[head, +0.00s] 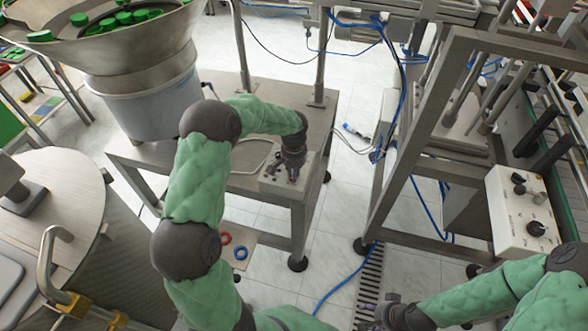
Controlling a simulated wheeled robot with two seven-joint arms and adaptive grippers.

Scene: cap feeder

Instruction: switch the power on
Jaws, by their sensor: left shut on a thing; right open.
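A small grey control box (308,187) sits on the front right corner of the metal table under the bowl feeder. My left gripper (292,174) points down onto the top of this box and is shut on a small part there, which looks like the power switch. The fingers hide most of the switch, so I cannot tell its position. My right gripper (374,318) is open at the bottom edge, low and far from the box. No object shows in it.
The bowl feeder (130,45) with green caps stands on the metal table (235,90). A white panel with black knobs (520,215) is on the frame at right. A round table (70,195) is at left. Blue cables lie on the tiled floor.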

